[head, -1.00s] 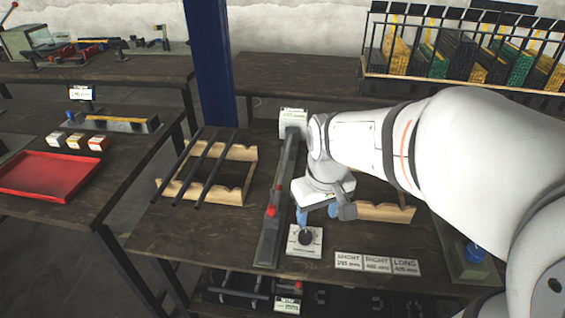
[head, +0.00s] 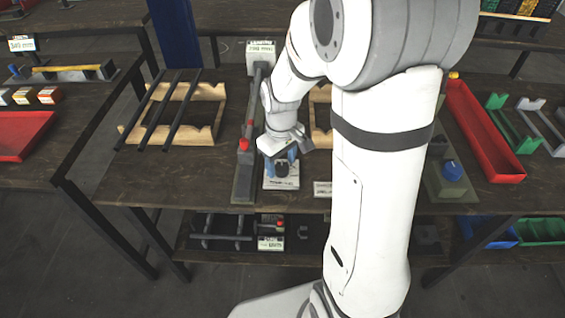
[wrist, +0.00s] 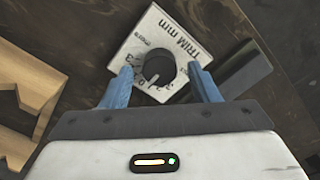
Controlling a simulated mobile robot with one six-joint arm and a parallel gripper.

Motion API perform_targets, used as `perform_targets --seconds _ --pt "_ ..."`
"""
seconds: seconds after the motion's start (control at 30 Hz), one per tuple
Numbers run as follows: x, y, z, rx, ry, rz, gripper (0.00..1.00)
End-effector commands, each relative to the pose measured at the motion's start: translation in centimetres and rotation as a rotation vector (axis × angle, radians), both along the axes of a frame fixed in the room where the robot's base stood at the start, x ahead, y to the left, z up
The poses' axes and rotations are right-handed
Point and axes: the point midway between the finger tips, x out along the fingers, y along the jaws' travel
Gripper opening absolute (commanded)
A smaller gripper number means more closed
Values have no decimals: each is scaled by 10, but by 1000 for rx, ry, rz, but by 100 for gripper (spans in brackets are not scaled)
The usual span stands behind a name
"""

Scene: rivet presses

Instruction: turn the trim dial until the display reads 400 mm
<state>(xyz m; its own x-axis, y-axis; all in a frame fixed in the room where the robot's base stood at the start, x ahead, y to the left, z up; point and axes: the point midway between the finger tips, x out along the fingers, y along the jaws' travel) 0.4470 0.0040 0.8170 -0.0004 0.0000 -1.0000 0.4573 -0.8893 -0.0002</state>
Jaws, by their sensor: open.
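The trim dial is a black round knob (wrist: 159,67) on a white plate (wrist: 182,35) marked "TRIM mm". In the head view the knob (head: 281,169) sits at the front of the dark workbench. My gripper (wrist: 160,80) is open, with one blue finger on each side of the knob. I cannot tell whether the fingers touch it. In the head view my gripper (head: 281,158) points down over the plate. A white display (head: 260,48) stands at the far end of a grey rail; its digits are too small to read surely.
The grey rail (head: 247,150) with red parts lies just left of the dial. A wooden rack (head: 205,92) with dark rods is further left. A red tray (head: 490,140) and a blue-knobbed block (head: 452,171) are on the right. A lower shelf holds more parts.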

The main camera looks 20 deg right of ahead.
Motion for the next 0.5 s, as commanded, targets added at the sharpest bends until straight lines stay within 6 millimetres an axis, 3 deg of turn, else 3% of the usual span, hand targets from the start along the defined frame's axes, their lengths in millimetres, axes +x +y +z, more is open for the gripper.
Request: perform_targets --seconds 0.33,0.5 --pt "0 0 -5 0 0 -1 55" --pt "0 -1 -5 0 0 -2 41"
